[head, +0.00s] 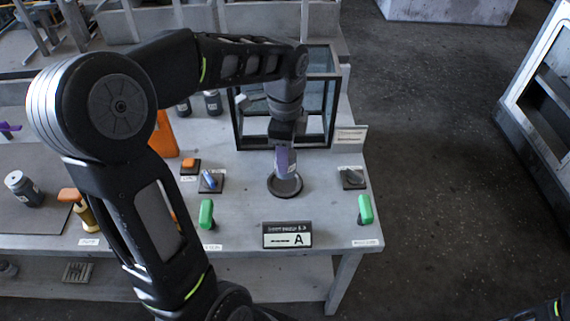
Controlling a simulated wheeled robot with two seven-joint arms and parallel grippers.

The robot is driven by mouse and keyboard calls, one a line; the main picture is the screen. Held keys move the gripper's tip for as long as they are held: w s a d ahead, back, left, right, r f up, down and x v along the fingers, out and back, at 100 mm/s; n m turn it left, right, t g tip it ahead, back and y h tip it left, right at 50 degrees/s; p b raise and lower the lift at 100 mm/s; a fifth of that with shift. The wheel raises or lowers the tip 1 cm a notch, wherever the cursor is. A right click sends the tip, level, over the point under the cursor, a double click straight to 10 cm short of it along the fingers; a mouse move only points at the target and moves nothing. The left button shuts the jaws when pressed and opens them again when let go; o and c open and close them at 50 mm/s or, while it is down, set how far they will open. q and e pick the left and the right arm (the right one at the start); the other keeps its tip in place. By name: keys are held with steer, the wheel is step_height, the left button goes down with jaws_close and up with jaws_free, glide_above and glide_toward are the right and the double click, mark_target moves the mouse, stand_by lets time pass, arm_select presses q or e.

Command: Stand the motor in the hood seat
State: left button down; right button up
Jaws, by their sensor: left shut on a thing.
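My left gripper (284,143) points down in front of the glass box and is shut on the motor (287,164), a grey-purple cylinder with a pale label. The motor is upright, directly over the round dark seat (285,187) on the table. Its lower end is at the seat, but I cannot tell whether it touches the bottom. The gripper hides the motor's top. The hood, a glass box with a black frame (238,126), stands just behind. My right gripper is not in view; only a bit of my right arm shows at the bottom right corner.
Green handles (206,214) (365,209) stand left and right of the seat. Small dark blocks (352,178) (210,181) flank the seat. Dark cylinders (213,103) stand behind, another (24,189) on the left mat. The floor at right is clear.

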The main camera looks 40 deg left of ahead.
arm_select(q)
steer(key=shift+f, duration=1.95)
steer(key=shift+f, duration=0.2)
steer(key=c, duration=0.7)
jaws_free()
steer(key=shift+r, duration=0.1)
step_height(320, 180, up, 12)
steer(key=shift+r, duration=0.1)
